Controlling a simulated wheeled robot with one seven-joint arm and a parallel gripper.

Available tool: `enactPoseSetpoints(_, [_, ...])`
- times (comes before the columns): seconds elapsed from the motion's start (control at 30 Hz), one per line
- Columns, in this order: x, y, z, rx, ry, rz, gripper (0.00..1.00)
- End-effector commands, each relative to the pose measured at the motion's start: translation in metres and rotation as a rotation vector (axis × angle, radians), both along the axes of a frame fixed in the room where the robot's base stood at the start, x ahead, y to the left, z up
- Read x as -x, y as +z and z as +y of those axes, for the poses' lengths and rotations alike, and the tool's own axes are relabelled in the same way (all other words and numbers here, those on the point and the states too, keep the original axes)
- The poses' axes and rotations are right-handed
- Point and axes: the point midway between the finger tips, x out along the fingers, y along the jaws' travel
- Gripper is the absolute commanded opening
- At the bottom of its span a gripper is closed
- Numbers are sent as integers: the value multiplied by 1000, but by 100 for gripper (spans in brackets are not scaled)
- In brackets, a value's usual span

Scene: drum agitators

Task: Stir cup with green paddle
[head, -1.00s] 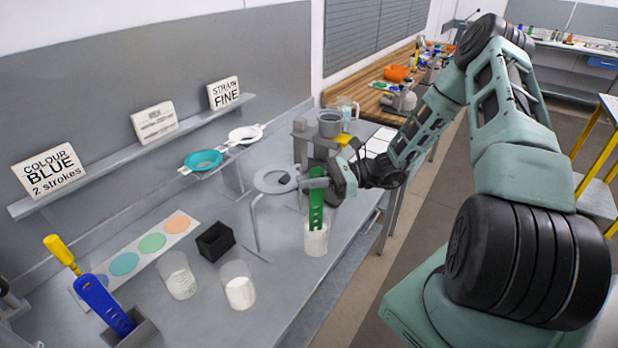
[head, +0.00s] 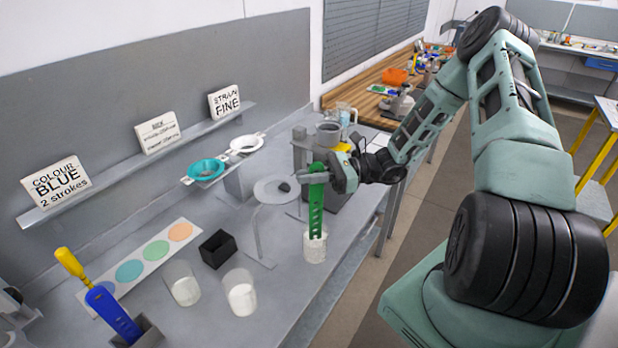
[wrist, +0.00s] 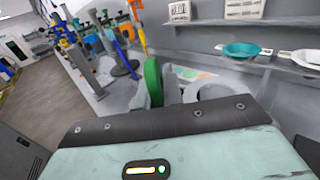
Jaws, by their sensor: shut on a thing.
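My gripper (head: 320,178) is shut on the upper part of the green paddle (head: 316,212), a flat strip with holes. The paddle hangs upright over a clear cup (head: 314,250) with pale contents, near the bench's front edge. Its lower end is at the cup's mouth; I cannot tell how far inside it reaches. Two more clear cups with white contents, one cup (head: 183,288) and another cup (head: 239,292), stand to the left.
A blue paddle (head: 112,315) and a yellow-handled tool (head: 72,265) stand at the front left. A small black box (head: 217,249), a ring stand (head: 275,190) and a grey machine (head: 328,133) are nearby. A card (head: 56,183) reads "COLOUR BLUE 2 strokes"; another card (head: 224,101) reads "STRAIN FINE".

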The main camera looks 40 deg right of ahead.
Motion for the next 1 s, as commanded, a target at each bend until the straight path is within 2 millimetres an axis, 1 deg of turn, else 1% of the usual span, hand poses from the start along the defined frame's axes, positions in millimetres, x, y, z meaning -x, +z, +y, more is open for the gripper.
enactPoseSetpoints(0.03, [0,9,0,0,0,0,0])
enactPoseSetpoints(0.3, [0,35,0,0,0,1,0])
enactPoseSetpoints(0.83, [0,81,-1,1,0,0,0])
enactPoseSetpoints(1.0, [0,91,0,0,0,-1,0])
